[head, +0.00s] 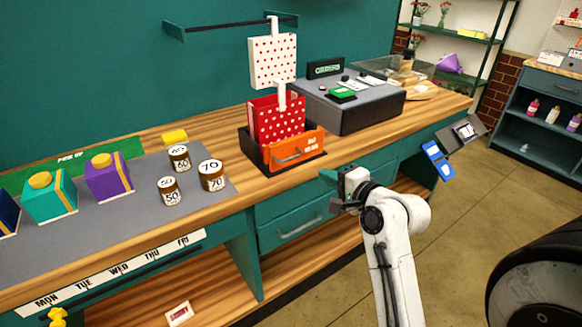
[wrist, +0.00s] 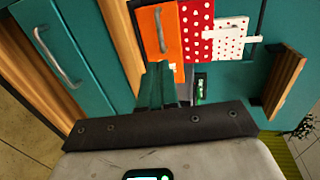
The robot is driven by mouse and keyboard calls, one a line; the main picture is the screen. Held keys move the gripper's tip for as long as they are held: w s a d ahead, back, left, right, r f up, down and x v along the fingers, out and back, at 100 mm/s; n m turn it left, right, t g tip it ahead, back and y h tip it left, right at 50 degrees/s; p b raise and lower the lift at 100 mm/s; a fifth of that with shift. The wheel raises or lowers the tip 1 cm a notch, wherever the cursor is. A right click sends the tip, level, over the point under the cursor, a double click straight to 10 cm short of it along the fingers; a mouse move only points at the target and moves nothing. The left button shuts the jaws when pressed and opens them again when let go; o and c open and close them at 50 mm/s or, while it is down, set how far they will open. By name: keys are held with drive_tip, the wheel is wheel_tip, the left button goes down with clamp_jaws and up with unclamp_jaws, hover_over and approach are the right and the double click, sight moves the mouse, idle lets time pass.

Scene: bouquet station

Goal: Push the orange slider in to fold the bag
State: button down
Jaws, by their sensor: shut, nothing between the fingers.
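The orange slider (head: 310,148) with a grey bar handle stands at the front of a black tray (head: 262,160) on the counter. Behind it stands a red bag with white dots (head: 268,118), upright in the tray. My gripper (head: 330,177) is shut and empty, in front of and slightly right of the slider, beyond the counter edge. In the wrist view the green fingertips (wrist: 160,70) point at the orange slider (wrist: 152,18) and overlap its lower end. I cannot tell whether they touch it. The red bag (wrist: 194,28) shows beside it.
A white panel with red dots (head: 265,65) hangs above the bag. A dark grey box (head: 360,115) stands right of the tray. Weights (head: 212,178) and coloured boxes (head: 108,180) stand to the left. Drawers with a grey handle (head: 298,228) lie below the counter edge.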

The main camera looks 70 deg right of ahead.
drive_tip(key=p, duration=0.1)
approach(285, 151)
drive_tip(key=shift+w+d+f, duration=0.45)
drive_tip(key=shift+w+f, duration=0.05)
drive_tip(key=shift+w, duration=0.1)
drive_tip(key=shift+w+d+f, duration=0.4)
drive_tip(key=shift+w+f, duration=0.15)
drive_tip(key=shift+w, duration=0.1)
drive_tip(key=x, duration=0.2)
drive_tip(key=r+p+x, duration=0.1)
drive_tip(key=x, duration=0.1)
drive_tip(key=shift+w+d, duration=0.2)
drive_tip(key=shift+w, duration=0.3)
drive_tip(key=shift+r, duration=0.1)
drive_tip(key=shift+w+r, duration=0.1)
